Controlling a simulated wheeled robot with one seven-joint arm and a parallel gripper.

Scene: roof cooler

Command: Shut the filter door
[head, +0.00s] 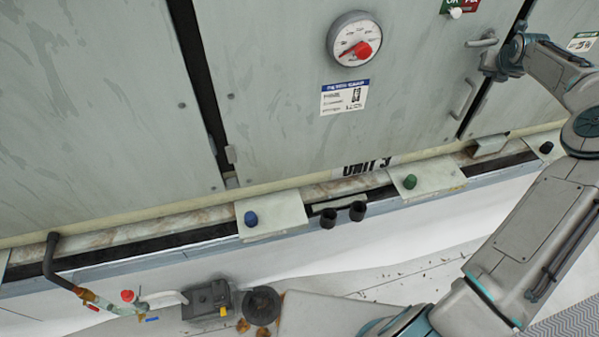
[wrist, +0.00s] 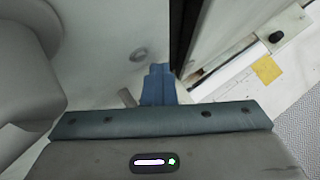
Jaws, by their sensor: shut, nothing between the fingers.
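The grey door panel (head: 290,110) with the gauge fills the middle of the head view, and I take it as the filter door. It has an upper handle (head: 481,41) and a lower bar handle (head: 463,99) near its right edge. Dark gaps run along both its sides; how far it stands open I cannot tell. My gripper (head: 498,64) is at the right edge, close to the upper handle. In the wrist view its blue fingers (wrist: 160,72) are together and empty, left of a dark gap. Contact with the door is unclear.
A round gauge (head: 354,39) with a red centre sits on the door. Below run a ledge and plates with a blue knob (head: 251,218) and a green knob (head: 410,181). A hose (head: 56,265) and a dark box (head: 208,299) are at lower left.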

